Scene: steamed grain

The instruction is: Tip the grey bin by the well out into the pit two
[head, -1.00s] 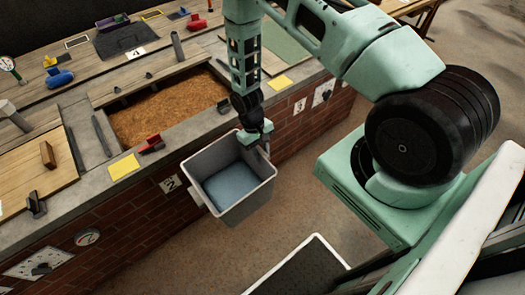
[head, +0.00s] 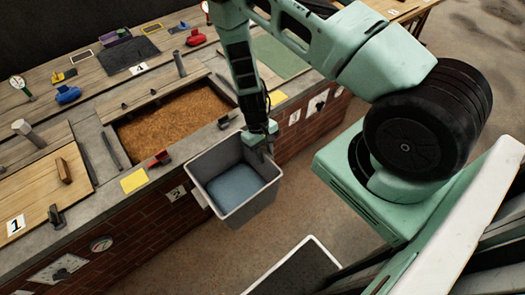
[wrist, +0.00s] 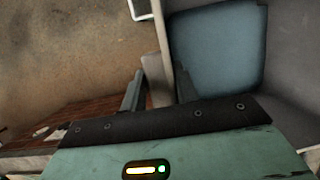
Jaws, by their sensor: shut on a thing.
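The grey bin (head: 248,208) hangs upright in front of the brick counter, just off the front edge of pit two. Blue-grey contents (head: 236,186) lie in its bottom. My gripper (head: 266,147) is shut on the bin's rim at its far right side. In the wrist view, the fingers (wrist: 159,86) stand on either side of the bin's wall, with the blue-grey contents (wrist: 215,50) beyond. Pit two (head: 178,112) is an opening in the counter top filled with brown grain, above the plate marked 2 (head: 177,193).
A red clamp-like piece (head: 160,158) and a yellow square (head: 134,180) lie on the counter's front edge. A grey post (head: 179,64) stands behind the pit. Wooden lids flank the left side (head: 40,185). A dark, white-edged tray (head: 300,270) is below the bin.

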